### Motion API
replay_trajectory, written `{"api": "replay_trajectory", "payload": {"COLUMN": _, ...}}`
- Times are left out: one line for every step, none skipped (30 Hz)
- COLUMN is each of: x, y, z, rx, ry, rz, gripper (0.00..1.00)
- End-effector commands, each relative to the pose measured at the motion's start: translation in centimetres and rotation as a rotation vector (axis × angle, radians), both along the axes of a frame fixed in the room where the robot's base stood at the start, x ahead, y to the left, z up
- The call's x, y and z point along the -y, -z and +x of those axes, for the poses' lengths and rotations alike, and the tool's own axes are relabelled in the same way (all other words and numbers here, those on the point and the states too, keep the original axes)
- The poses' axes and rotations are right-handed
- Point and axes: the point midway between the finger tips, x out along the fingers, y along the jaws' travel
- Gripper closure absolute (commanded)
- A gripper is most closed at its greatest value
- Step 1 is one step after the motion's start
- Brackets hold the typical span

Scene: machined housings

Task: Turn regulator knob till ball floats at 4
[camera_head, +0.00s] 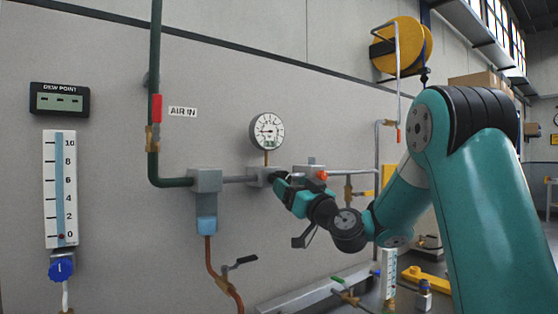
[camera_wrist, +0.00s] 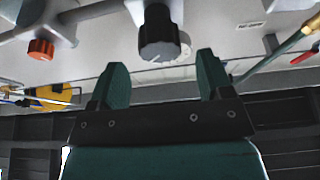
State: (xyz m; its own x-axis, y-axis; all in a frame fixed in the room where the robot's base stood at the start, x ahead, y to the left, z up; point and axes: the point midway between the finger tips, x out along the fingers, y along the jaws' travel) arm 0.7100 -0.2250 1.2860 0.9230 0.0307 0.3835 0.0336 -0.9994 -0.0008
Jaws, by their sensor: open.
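The flow meter (camera_head: 60,190) hangs on the wall at the left, with a scale from 0 to 10. A blue knob (camera_head: 61,269) is below the tube. The black regulator knob (camera_wrist: 158,40) shows ahead of my gripper in the wrist view, roughly centred between the fingers. My gripper (camera_wrist: 160,68) is open, its fingers on either side of the knob's line, with nothing held. In the head view my gripper (camera_head: 284,184) is close to the regulator body (camera_head: 258,177) and largely hides the knob. Whether they touch I cannot tell.
A round pressure gauge (camera_head: 267,131) stands above the regulator. An orange knob (camera_head: 322,175) is just to its right, also in the wrist view (camera_wrist: 40,48). Pipes, a filter bowl (camera_head: 206,225) and a black-handled valve (camera_head: 240,263) are nearby. The dew point display (camera_head: 59,100) shows dashes.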

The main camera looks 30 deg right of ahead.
Motion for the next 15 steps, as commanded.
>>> {"api": "replay_trajectory", "payload": {"x": -0.1, "y": -1.2, "z": 1.0, "rx": -0.002, "ry": -0.003, "rz": 0.000, "gripper": 0.27}}
{"api": "replay_trajectory", "payload": {"x": -0.1, "y": -1.3, "z": 1.5, "rx": -0.002, "ry": -0.003, "rz": 0.000, "gripper": 0.27}}
{"api": "replay_trajectory", "payload": {"x": -0.1, "y": -1.6, "z": 2.2, "rx": -0.002, "ry": -0.002, "rz": 0.000, "gripper": 0.27}}
{"api": "replay_trajectory", "payload": {"x": -0.2, "y": -1.7, "z": 2.6, "rx": -0.002, "ry": -0.004, "rz": 0.001, "gripper": 0.27}}
{"api": "replay_trajectory", "payload": {"x": -0.2, "y": -1.9, "z": 3.1, "rx": -0.001, "ry": -0.003, "rz": 0.000, "gripper": 0.27}}
{"api": "replay_trajectory", "payload": {"x": -0.2, "y": -2.0, "z": 3.6, "rx": -0.002, "ry": -0.002, "rz": -0.001, "gripper": 0.27}}
{"api": "replay_trajectory", "payload": {"x": -0.2, "y": -2.1, "z": 3.9, "rx": -0.002, "ry": -0.002, "rz": 0.000, "gripper": 0.27}}
{"api": "replay_trajectory", "payload": {"x": -0.2, "y": -2.2, "z": 4.2, "rx": -0.001, "ry": -0.002, "rz": 0.000, "gripper": 0.27}}
{"api": "replay_trajectory", "payload": {"x": -0.2, "y": -2.2, "z": 4.6, "rx": -0.002, "ry": -0.002, "rz": -0.001, "gripper": 0.27}}
{"api": "replay_trajectory", "payload": {"x": -0.2, "y": -2.2, "z": 4.8, "rx": -0.002, "ry": -0.002, "rz": -0.001, "gripper": 0.27}}
{"api": "replay_trajectory", "payload": {"x": -0.2, "y": -2.3, "z": 5.0, "rx": -0.002, "ry": -0.002, "rz": -0.001, "gripper": 0.27}}
{"api": "replay_trajectory", "payload": {"x": -0.2, "y": -2.3, "z": 5.2, "rx": -0.001, "ry": -0.001, "rz": 0.000, "gripper": 0.27}}
{"api": "replay_trajectory", "payload": {"x": -0.2, "y": -2.3, "z": 5.3, "rx": 0.000, "ry": -0.001, "rz": -0.001, "gripper": 0.27}}
{"api": "replay_trajectory", "payload": {"x": -0.2, "y": -2.3, "z": 5.3, "rx": 0.000, "ry": -0.001, "rz": -0.001, "gripper": 0.27}}
{"api": "replay_trajectory", "payload": {"x": -0.2, "y": -2.3, "z": 5.4, "rx": -0.001, "ry": 0.000, "rz": -0.001, "gripper": 0.27}}
